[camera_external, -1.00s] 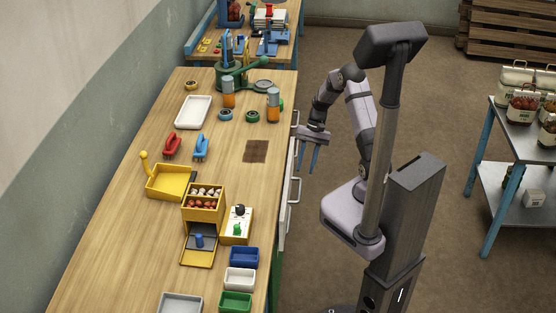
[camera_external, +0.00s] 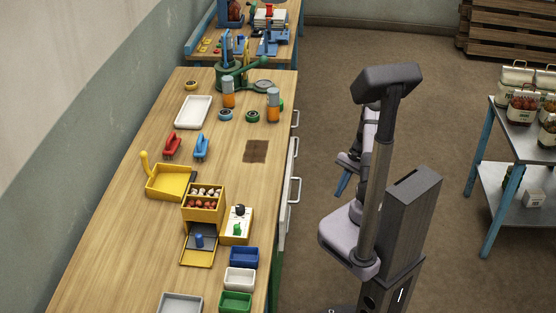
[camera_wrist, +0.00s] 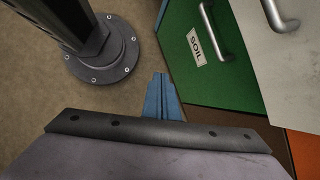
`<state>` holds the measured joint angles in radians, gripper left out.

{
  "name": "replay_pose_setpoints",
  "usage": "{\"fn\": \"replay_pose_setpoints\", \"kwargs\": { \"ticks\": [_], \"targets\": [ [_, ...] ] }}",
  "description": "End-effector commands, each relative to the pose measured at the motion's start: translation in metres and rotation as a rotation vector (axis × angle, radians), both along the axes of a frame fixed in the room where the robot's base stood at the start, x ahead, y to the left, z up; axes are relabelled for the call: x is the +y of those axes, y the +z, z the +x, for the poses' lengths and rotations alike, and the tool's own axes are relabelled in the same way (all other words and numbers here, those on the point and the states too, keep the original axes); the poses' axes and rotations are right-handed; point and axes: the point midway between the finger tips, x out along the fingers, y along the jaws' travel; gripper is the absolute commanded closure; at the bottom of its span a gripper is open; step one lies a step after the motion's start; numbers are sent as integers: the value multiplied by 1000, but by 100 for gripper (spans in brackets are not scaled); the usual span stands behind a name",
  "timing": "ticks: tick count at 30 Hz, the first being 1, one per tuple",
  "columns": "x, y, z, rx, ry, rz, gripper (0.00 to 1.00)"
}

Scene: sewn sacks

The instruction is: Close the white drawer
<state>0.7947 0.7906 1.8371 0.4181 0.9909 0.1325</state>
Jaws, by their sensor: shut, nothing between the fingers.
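The white drawer's front (camera_external: 288,190) shows as a narrow pale strip with metal handles along the bench's right side. In the wrist view, a white front (camera_wrist: 287,75) with a metal handle fills the upper right; I cannot tell how far it stands out. My gripper (camera_external: 343,184) is in the open floor space right of the bench, apart from the drawer, with its blue fingers pointing down. In the wrist view my gripper (camera_wrist: 161,76) has its blue fingers together and empty, left of the drawer fronts. My own arm hides part of the wrist in the external view.
A green front (camera_wrist: 213,78) with a handle and a SOIL label sits beside the white one, with an orange surface (camera_wrist: 304,144) at lower right. The wooden bench top (camera_external: 130,225) holds trays and tools. Bare floor (camera_external: 320,90) lies between bench and metal rack (camera_external: 510,185).

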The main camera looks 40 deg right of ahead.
Motion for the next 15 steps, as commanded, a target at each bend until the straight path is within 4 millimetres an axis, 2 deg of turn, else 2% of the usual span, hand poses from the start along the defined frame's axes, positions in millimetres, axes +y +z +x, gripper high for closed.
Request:
{"fn": "replay_pose_setpoints", "kwargs": {
  "ticks": [1,3,6,9,13,15],
  "targets": [
    [-11,-36,-11,11,-83,28,100],
    [-19,-59,-21,19,-187,72,100],
    [-24,-82,-29,21,-337,162,100],
    [-24,-97,-27,14,-504,288,100],
    [-20,-85,-5,-14,-674,469,100],
    [-17,-67,12,-36,-735,565,100]
  ]
}}
